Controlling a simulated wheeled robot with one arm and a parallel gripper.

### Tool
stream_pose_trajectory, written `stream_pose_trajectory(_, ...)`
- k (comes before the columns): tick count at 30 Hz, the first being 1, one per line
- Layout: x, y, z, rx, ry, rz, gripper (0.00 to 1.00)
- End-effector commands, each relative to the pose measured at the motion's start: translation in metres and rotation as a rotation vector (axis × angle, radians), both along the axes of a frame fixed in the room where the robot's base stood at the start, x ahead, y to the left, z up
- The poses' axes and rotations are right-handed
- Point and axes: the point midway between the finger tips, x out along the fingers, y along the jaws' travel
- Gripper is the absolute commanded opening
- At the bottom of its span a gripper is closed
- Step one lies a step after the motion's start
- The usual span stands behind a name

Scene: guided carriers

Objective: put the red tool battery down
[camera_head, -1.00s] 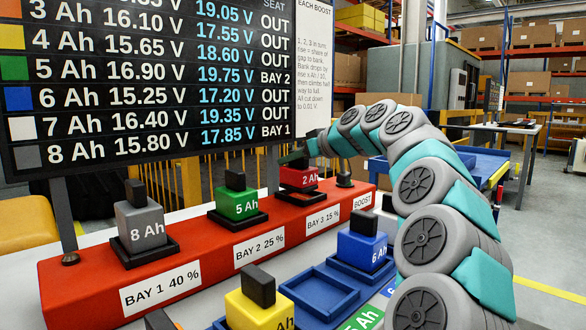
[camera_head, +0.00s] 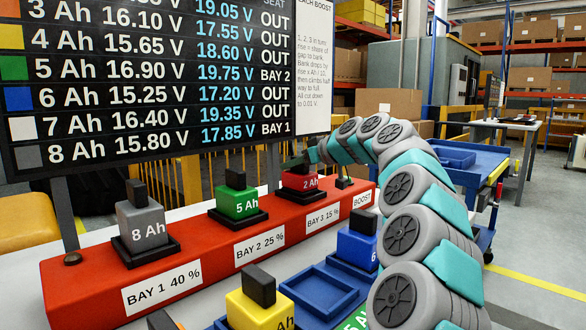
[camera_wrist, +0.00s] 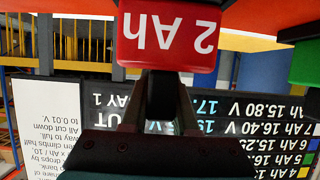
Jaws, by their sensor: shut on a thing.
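The red tool battery (camera_head: 301,183), marked 2 Ah, is upright at the black seat of BAY 3 (camera_head: 311,201) on the red charging bank (camera_head: 205,277). I cannot tell whether its base touches the seat. My gripper (camera_head: 297,162) reaches in from the right and is shut on the battery's dark top grip, partly hidden behind my arm. In the wrist view the red battery (camera_wrist: 168,36) is upside down, with its dark grip between the fingers of my gripper (camera_wrist: 160,112).
A grey 8 Ah battery (camera_head: 141,230) sits in BAY 1 and a green 5 Ah one (camera_head: 237,203) in BAY 2. A yellow battery (camera_head: 257,310), a blue battery (camera_head: 357,246) and an empty blue tray (camera_head: 318,290) are in front. A voltage board (camera_head: 150,80) stands behind the bank.

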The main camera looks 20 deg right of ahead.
Motion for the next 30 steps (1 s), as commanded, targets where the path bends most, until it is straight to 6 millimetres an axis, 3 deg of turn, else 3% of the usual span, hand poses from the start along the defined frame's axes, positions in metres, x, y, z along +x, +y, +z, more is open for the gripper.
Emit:
stream_pose_trajectory(15,0.0,0.0,-0.013,-0.001,-0.003,-0.001,0.0)
stream_pose_trajectory(16,0.0,0.0,-0.013,-0.001,-0.002,-0.001,0.3)
stream_pose_trajectory(18,0.0,0.0,-0.012,-0.001,-0.002,-0.001,0.37)
stream_pose_trajectory(24,0.0,0.0,-0.012,-0.001,-0.002,-0.001,0.57)
stream_pose_trajectory(30,0.0,0.0,-0.012,-0.001,-0.002,-0.001,0.57)
